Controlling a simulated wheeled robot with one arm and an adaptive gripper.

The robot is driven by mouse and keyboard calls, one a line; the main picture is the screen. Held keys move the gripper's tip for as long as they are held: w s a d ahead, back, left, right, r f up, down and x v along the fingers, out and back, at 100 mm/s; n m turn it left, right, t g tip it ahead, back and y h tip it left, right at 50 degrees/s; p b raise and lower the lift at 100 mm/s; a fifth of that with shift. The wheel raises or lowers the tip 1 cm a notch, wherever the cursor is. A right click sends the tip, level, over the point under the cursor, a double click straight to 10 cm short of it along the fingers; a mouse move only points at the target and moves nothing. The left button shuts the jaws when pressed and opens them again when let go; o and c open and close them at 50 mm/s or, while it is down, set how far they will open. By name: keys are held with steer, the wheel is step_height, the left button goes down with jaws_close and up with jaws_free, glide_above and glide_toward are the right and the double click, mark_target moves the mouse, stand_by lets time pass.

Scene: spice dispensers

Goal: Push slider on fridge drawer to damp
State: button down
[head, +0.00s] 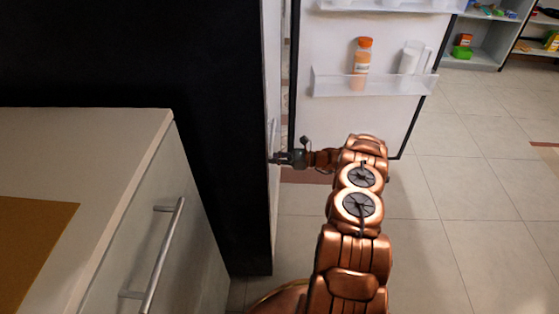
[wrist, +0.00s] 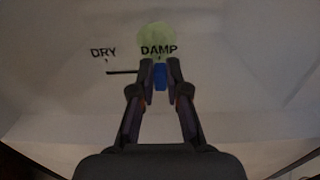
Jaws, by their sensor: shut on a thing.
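In the wrist view, the fridge drawer front (wrist: 230,75) is pale and carries the printed words DRY (wrist: 103,52) at left and DAMP (wrist: 159,50) near the middle. A pale green round patch (wrist: 157,33) lies behind the word DAMP. A dark slot (wrist: 122,72) runs from below DRY towards DAMP. The blue slider (wrist: 160,77) is just under DAMP, between the fingertips of my gripper (wrist: 160,70), which is shut on it. In the head view, my gripper (head: 282,158) reaches into the fridge opening; the slider is hidden there.
The open fridge door (head: 335,120) stands to the right of my gripper, with an orange-capped bottle (head: 361,65) and a clear pitcher (head: 412,58) on its shelf. A counter with a drawer handle (head: 165,250) is at left. Open tiled floor (head: 455,190) lies to the right.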

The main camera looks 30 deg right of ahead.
steer(key=shift+w+d+r, duration=0.15)
steer(key=shift+w+d, duration=0.05)
steer(key=shift+w, duration=0.05)
steer(key=c, duration=1.2)
jaws_free()
steer(key=shift+a, duration=0.1)
steer(key=shift+o, duration=0.2)
steer(key=shift+s, duration=0.1)
steer(key=v, duration=1.2)
